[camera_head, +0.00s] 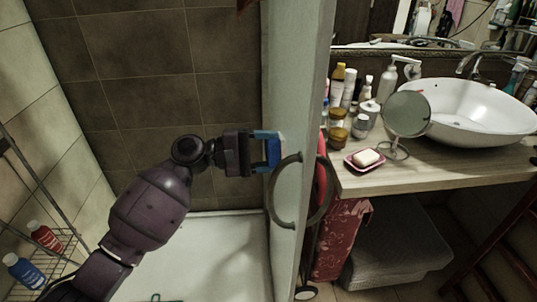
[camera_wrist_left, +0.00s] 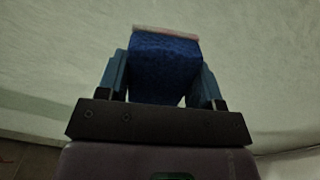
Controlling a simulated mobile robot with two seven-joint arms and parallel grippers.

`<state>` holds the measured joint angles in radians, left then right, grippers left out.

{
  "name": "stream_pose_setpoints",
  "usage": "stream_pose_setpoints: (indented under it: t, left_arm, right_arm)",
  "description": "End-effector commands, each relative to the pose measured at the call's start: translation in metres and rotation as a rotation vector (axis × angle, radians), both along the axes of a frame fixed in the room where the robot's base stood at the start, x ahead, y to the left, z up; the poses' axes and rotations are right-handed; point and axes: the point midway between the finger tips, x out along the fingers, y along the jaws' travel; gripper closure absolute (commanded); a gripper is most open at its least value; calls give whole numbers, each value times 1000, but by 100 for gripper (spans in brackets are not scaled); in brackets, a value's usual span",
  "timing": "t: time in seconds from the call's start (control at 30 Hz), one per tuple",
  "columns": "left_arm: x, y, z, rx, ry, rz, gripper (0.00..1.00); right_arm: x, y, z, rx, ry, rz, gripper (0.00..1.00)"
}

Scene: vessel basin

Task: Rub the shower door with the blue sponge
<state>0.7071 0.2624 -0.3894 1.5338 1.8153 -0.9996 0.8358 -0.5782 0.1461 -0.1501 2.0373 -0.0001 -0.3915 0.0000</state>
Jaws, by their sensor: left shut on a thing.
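My left gripper (camera_head: 267,150) is shut on the blue sponge (camera_head: 274,149), just above the ring handle of the shower door. The shower door (camera_head: 297,90) is a pale, upright panel in the middle of the head view. The sponge is at or very near its left face; I cannot tell for certain whether they touch. In the left wrist view the sponge (camera_wrist_left: 165,68) sits between the two fingers, with a paler layer at its far edge. The pale door surface (camera_wrist_left: 60,60) fills the background there. My right gripper is not in view.
A round ring handle (camera_head: 278,205) sticks out from the door below the sponge. A wire rack with bottles (camera_head: 45,237) stands at the lower left. Right of the door are a counter (camera_head: 425,165), a basin (camera_head: 470,105), a round mirror (camera_head: 407,114) and a soap dish (camera_head: 364,161).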

Motion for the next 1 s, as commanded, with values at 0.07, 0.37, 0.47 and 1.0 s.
stream_pose_setpoints:
  t: [0.07, 0.37, 0.47, 1.0]
  left_arm:
    - [-1, -1, 0, 0, 0, -2, 58]
    - [-1, 5, 0, 1, 1, -1, 58]
    - [0, 13, 0, 1, 1, 0, 58]
    - [-1, 56, 0, 0, 1, 1, 58]
  right_arm:
    - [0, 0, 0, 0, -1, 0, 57]
    - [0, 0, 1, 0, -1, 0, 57]
    - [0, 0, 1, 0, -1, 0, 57]
    - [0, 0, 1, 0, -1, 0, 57]
